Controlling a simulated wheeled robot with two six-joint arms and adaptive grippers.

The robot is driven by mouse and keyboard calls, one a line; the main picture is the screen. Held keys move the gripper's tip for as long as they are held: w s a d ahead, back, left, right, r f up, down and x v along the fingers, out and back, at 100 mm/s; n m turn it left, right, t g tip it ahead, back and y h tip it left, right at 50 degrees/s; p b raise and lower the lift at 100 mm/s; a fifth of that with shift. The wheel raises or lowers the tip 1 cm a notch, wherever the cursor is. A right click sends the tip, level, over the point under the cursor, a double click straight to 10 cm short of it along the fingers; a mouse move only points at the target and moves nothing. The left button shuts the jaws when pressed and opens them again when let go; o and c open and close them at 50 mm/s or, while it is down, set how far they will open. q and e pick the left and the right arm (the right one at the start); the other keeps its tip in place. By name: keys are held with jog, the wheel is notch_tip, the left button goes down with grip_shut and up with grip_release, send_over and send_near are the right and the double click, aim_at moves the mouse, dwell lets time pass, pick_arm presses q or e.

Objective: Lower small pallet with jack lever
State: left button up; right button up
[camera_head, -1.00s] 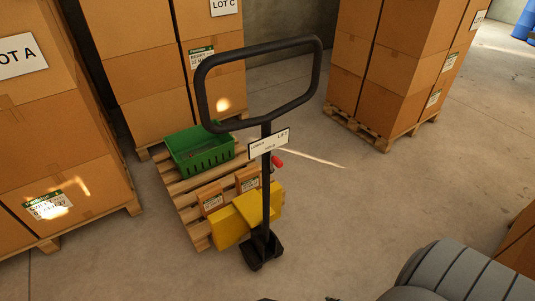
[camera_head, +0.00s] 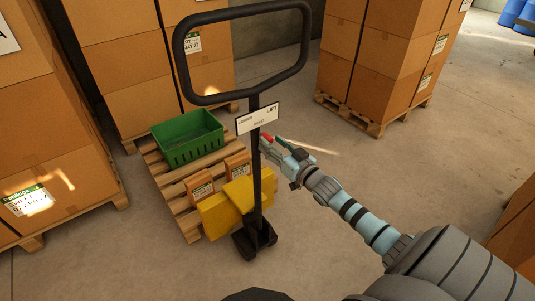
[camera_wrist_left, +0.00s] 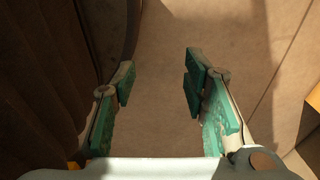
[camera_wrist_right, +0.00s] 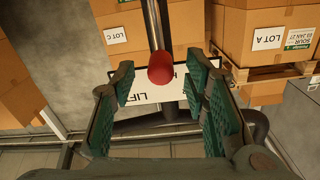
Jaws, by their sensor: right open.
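The pallet jack has a black loop handle (camera_head: 243,97) on an upright post and a yellow body (camera_head: 218,215) at the small wooden pallet (camera_head: 178,190). A white sign (camera_head: 258,118) on the post reads LOWER, HOLD and LIFT. My right gripper (camera_wrist_right: 161,82) is open around or just short of the knob; contact cannot be told. My left gripper (camera_wrist_left: 160,82) is open and empty over bare floor, outside the head view.
A green crate (camera_head: 188,140) and small cartons (camera_head: 200,187) sit on the small pallet. Tall carton stacks stand at left (camera_head: 50,150), behind (camera_head: 120,70) and at back right (camera_head: 385,60). The floor (camera_head: 400,175) between the jack and the right stack is clear.

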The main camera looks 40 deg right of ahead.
jog(key=shift+w+f+b, duration=0.2)
jog(key=shift+w+b, duration=1.25)
jog(key=shift+b, duration=2.05)
jog(key=shift+w+r, duration=0.1)
jog(key=shift+r, duration=0.2)
jog(key=shift+c, duration=0.3)
grip_shut()
